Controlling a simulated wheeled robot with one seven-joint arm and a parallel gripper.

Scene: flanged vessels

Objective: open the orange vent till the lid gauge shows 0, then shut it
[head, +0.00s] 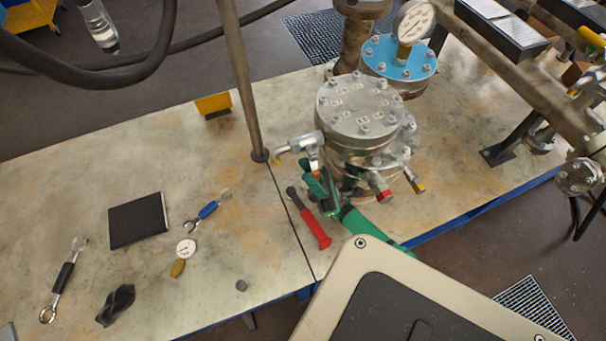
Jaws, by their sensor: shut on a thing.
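A flanged vessel with a bolted silver lid (362,104) stands upright on the bench. The lid gauge (413,21) has a round white face and stands on the blue bolted lid (399,57) of a second vessel behind. Its needle is too small to read.
A valve with a yellow tip (294,147), a red-capped fitting (381,189) and a yellow-tipped fitting (414,181) stick out around the silver vessel. A red-handled tool (311,219) lies close to my gripper. A post (241,80) stands left. A loose gauge (186,248) lies on the bench.

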